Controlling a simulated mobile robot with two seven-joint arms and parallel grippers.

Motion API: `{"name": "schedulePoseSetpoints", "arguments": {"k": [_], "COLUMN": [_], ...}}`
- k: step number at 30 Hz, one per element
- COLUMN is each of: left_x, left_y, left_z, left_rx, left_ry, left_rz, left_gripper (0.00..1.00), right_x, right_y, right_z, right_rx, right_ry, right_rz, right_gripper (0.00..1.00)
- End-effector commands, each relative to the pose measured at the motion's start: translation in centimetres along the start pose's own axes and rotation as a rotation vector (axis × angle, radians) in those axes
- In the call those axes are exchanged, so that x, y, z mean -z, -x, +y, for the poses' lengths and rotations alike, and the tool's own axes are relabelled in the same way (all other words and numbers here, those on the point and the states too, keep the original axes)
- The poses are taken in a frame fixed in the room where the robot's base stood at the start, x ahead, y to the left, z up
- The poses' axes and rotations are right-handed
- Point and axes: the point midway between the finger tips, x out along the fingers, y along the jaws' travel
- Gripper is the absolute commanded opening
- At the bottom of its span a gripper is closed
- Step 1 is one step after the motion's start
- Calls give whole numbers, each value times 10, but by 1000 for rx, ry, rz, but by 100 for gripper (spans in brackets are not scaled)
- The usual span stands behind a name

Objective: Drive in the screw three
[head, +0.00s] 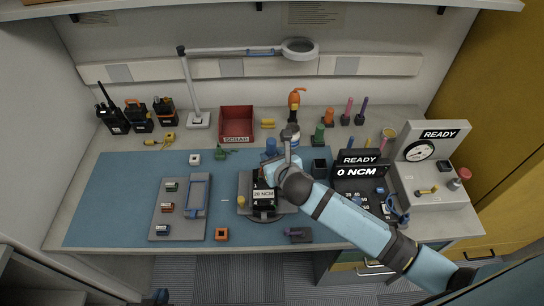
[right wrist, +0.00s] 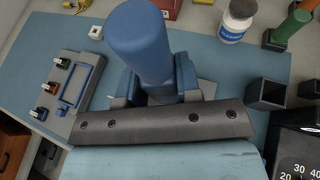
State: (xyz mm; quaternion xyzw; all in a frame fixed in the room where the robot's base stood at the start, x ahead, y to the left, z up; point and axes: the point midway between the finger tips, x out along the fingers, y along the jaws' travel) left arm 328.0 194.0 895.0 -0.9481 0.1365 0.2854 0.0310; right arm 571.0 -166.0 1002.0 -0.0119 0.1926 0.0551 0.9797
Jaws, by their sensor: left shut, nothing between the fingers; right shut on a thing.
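My right gripper (head: 271,165) is shut on a blue driver handle (right wrist: 142,45), with a finger on each side of it in the right wrist view. The gripper is above a dark radio (head: 263,208) lying in a grey fixture (head: 243,187). A white NCM label shows over the radio. The driver's tip and the screw heads are hidden by my arm and gripper, so I cannot tell whether the tip touches a screw. My left gripper (head: 161,296) shows only as a small blue piece at the lower left, away from the radio, shut and empty.
A grey tray (head: 160,232) with small labelled parts lies left of the fixture. A torque display (head: 361,171) reads READY, 0 NCM; a gauge station (head: 432,190) reads READY. A red SCRAP bin (head: 236,122) and a white bottle (right wrist: 237,18) stand behind. The mat's left side is clear.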

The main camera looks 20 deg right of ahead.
Motion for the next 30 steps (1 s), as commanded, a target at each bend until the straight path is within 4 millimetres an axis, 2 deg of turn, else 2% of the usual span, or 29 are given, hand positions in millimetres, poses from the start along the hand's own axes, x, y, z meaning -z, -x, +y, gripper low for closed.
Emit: {"name": "schedulePoseSetpoints", "arguments": {"k": [30], "left_x": [10], "left_y": [6], "left_z": [0], "left_rx": [0], "left_ry": [0], "left_rz": [1], "left_gripper": [0], "right_x": [1], "right_y": [0], "right_z": [0], "right_rx": [0], "right_ry": [0], "right_rz": [2], "right_gripper": [0]}}
